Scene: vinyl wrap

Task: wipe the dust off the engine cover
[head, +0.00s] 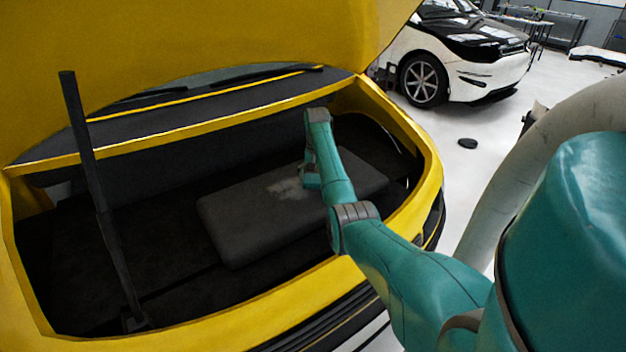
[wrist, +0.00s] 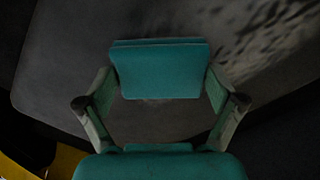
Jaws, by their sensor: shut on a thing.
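The engine cover (head: 240,225) is a dark grey, rounded slab lying inside the yellow car's open bay. A pale dust patch (head: 284,188) lies on its top, next to my arm. In the wrist view the engine cover (wrist: 50,75) fills most of the picture, and the speckled dust patch (wrist: 265,40) is at upper right. My gripper (wrist: 160,80) is shut on a teal block (wrist: 160,70), held between its two fingers over the cover. I cannot tell whether the block touches the cover. In the head view my arm hides most of the gripper and the block.
The yellow hood (head: 200,45) is raised above the bay. A dark prop rod (head: 95,185) stands at the left. The yellow bay rim (head: 425,165) runs close by my arm. A black and white car (head: 465,55) is parked behind at right.

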